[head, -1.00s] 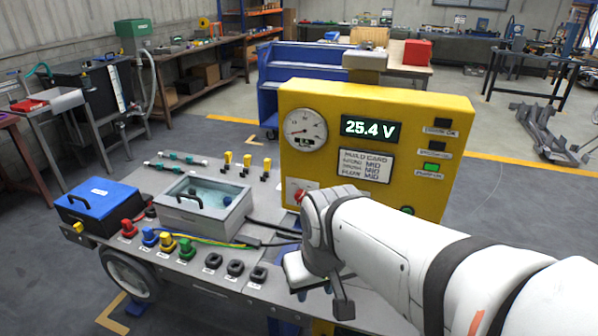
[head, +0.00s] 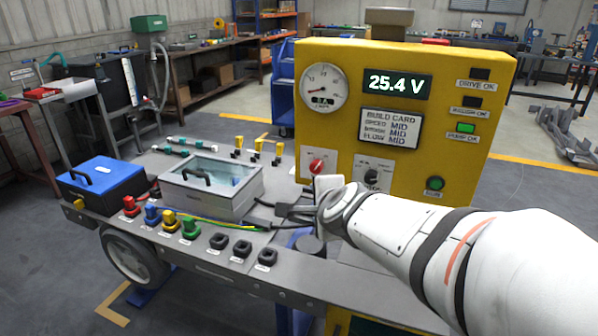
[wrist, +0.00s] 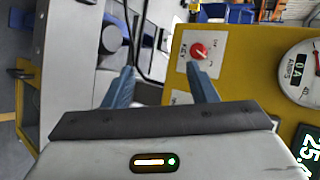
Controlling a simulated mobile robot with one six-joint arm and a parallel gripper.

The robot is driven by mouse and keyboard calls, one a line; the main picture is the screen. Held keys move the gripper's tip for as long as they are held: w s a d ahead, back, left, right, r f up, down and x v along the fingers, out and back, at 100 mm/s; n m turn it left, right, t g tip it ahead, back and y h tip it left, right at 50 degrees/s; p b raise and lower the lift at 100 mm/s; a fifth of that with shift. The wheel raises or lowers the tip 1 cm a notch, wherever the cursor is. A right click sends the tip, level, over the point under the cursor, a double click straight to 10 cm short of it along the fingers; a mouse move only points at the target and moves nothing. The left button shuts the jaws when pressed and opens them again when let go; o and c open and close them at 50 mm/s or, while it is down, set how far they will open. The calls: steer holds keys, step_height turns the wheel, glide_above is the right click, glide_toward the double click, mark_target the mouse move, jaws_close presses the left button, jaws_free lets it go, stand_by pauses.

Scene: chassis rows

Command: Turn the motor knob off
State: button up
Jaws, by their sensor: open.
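A red knob (head: 317,166) sits on a white plate low on the left of the yellow panel (head: 440,90). A black knob (head: 371,177) sits on a second white plate to its right. Their labels are too small to read surely, so I cannot tell which is the motor knob. My gripper (wrist: 160,82) is open and empty, in front of and below the red knob in the head view. In the wrist view the red knob (wrist: 199,51) shows just beyond the right fingertip, apart from it. The black knob is not visible there.
The panel also bears a round gauge (head: 323,86), a 25.4 V display (head: 397,83) and a green button (head: 434,184). A lidded clear-topped box (head: 210,190), a blue box (head: 100,183) and several coloured connectors stand on the grey bench. Cables run near my gripper.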

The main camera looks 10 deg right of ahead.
steer(key=w+d+f+m+t+h+b, duration=0.3)
steer(key=d+m+b, duration=0.15)
steer(key=m, duration=0.45)
steer(key=m+h+b, duration=0.6)
steer(key=m+h, duration=0.1)
steer(key=m, duration=0.7)
glide_toward(370, 181)
steer(key=w, duration=0.1)
steer(key=b+x, duration=0.1)
steer(key=x, duration=0.7)
steer(key=shift+s+d, duration=0.15)
steer(key=shift+d, duration=0.05)
